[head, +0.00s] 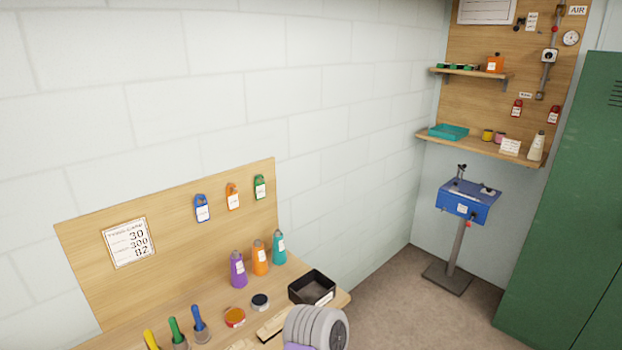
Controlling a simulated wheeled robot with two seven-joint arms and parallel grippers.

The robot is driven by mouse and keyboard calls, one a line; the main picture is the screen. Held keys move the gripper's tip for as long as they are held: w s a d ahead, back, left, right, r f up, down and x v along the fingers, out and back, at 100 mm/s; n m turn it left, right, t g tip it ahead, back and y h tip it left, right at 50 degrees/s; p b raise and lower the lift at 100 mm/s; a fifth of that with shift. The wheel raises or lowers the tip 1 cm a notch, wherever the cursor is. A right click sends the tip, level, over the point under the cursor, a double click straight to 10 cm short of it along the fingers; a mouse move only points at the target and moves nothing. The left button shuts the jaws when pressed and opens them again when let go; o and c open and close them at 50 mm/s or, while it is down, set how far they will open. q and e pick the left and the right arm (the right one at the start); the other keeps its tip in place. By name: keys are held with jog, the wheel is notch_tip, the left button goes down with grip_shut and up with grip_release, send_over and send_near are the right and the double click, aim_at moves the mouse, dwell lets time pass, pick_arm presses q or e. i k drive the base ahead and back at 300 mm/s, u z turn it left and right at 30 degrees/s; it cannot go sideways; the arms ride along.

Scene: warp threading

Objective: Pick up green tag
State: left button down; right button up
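The green tag (260,187) hangs on the wooden backboard (170,232) near its upper right corner. It has a white label on its front. An orange tag (233,197) and a blue tag (202,208) hang in a row to its left. Neither of my grippers shows in the head view, so I cannot see whether they are open or shut.
A black tray (312,288) is at the bench's right end. A grey ribbed object (316,328) shows at the bottom edge.

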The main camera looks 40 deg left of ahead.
aim_at(259, 188)
jog(key=i, duration=2.65)
jog(key=u, duration=2.6)
